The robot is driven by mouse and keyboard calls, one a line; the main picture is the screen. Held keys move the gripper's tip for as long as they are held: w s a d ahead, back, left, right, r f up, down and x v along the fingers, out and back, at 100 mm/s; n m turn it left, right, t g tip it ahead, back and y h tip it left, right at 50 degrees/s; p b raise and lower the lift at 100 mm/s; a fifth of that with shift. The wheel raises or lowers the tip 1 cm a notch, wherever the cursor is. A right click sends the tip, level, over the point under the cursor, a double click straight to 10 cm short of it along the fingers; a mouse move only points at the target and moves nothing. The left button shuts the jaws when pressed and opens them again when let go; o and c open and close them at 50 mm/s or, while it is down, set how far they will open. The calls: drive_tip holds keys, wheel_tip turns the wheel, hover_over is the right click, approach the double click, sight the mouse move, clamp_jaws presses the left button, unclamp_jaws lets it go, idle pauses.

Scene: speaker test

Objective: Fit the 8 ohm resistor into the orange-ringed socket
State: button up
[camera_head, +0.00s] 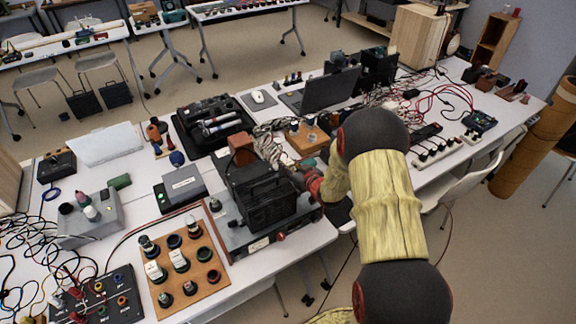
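A wooden board (217,250) stands at the front of the table with several dark round sockets and upright plug-in parts. Some parts, such as one white-labelled part (154,271), carry print too small to read, so I cannot tell which is 8 ohm. One socket at the board's right edge has a red-looking ring (212,277). I cannot single out the orange-ringed socket. My arm reaches in from the right, its wrist close to a black boxy device (262,195). My gripper's fingers cannot be made out.
A grey box (92,222) and loose wires lie at left. A small device (181,188) and an open black tool case (213,125) stand behind the board. A laptop (325,92), cables and power strips fill the back right. Bare tabletop shows at the front edge.

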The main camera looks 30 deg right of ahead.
drive_tip(key=o, duration=0.4)
drive_tip(key=shift+o, duration=0.2)
drive_tip(key=shift+r, duration=0.1)
drive_tip(key=shift+r+p, duration=0.35)
drive_tip(key=shift+p, duration=0.1)
drive_tip(key=p+v, duration=0.2)
drive_tip(key=v, duration=1)
wheel_tip(320, 180, up, 9)
drive_tip(key=w+g+h, duration=0.1)
drive_tip(key=g+h, duration=0.1)
drive_tip(key=s+a+r+g+h, duration=0.1)
drive_tip(key=s+a+r, duration=0.2)
drive_tip(key=r, duration=0.2)
drive_tip(key=s+a+r+g, duration=0.1)
drive_tip(key=s+a+r, duration=0.2)
drive_tip(key=r, duration=0.2)
drive_tip(key=s+a+r+g+y, duration=0.1)
drive_tip(key=s+a+r+g, duration=0.1)
drive_tip(key=s+a, duration=0.5)
drive_tip(key=s+a+r+g+y, duration=0.1)
drive_tip(key=s+a, duration=0.5)
drive_tip(key=s, duration=0.9)
wheel_tip(320, 180, up, 3)
drive_tip(key=shift+a+f+g+y, duration=0.1)
drive_tip(key=shift+a+g+y, duration=0.25)
drive_tip(key=shift+g, duration=0.35)
